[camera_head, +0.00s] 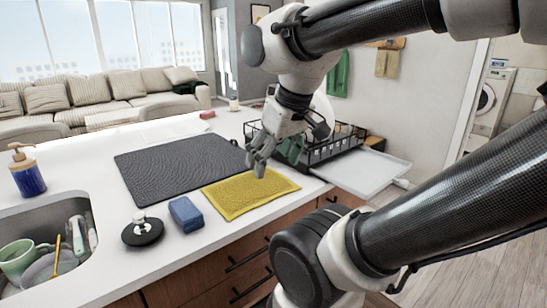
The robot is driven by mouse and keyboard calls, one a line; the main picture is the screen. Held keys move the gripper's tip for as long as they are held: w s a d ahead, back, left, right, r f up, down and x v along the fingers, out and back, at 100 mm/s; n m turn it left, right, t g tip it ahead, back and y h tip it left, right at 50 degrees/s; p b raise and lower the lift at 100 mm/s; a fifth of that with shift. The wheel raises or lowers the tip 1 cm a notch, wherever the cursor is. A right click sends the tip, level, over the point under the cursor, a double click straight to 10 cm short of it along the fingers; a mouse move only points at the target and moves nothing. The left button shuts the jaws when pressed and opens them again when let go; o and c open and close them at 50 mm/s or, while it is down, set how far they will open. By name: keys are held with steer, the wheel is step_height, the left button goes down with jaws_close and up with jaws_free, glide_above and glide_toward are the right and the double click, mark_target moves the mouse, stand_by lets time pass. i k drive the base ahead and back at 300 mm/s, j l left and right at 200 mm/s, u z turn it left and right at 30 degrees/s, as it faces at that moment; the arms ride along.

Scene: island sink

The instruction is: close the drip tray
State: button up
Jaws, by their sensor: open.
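The drip tray (362,172) is a flat white tray with a raised rim. It sticks out to the right from under the black wire dish rack (338,147), past the counter's end. A small spout or handle (403,184) shows at its right corner. My gripper (259,168) is left of the tray, low over the far edge of the yellow cloth, in front of the rack's left part. Its fingers look close together in this view, and nothing shows between them. My arm hides part of the rack, which holds something green.
A dark drying mat (178,165), yellow cloth (248,193), blue sponge (185,214) and black sink stopper (142,231) lie on the white counter. The sink (45,240) with dishes and a blue soap bottle (27,175) are at left. Open floor lies beyond the tray.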

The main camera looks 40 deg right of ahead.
mark_target(364, 172)
steer(key=z, duration=1.9)
